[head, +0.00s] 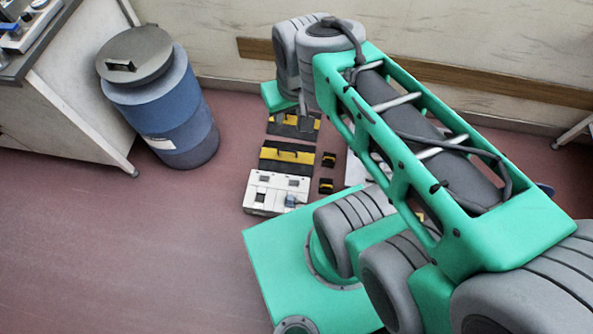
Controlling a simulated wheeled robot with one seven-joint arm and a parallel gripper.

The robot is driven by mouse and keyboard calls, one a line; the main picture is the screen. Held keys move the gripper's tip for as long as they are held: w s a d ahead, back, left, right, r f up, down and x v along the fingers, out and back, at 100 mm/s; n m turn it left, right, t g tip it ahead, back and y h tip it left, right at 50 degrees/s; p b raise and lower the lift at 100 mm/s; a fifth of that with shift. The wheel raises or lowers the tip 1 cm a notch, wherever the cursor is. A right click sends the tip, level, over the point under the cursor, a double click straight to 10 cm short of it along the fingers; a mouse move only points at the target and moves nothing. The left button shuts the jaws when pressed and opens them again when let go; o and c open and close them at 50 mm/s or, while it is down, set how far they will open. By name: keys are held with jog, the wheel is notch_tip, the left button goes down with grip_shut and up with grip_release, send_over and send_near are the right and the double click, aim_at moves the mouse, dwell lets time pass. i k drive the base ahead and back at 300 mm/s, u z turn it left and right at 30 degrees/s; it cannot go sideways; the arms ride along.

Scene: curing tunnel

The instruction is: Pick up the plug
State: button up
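I cannot say for sure which thing is the plug. A small blue-grey block (291,200) sits on the front right of a white box (262,192) on the floor, and may be it. Two small black and yellow pieces lie on the floor right of the box, one farther back (329,159) and one nearer (326,185). My gripper (304,112) points down beyond the box, over the far black and yellow panel (285,126). It is small and partly hidden by my arm, so its opening and any contact cannot be made out.
A second black and yellow panel (284,158) lies just behind the white box. A blue barrel with a grey lid (165,105) stands at left beside a cabinet (70,115). The wall (225,50) is behind. Reddish floor (130,250) is clear at left.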

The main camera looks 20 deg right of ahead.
aim_at(290, 201)
jog(key=z, duration=0.25)
jog(key=k, duration=2.1)
jog(key=u, duration=0.3)
jog(key=i, duration=0.5)
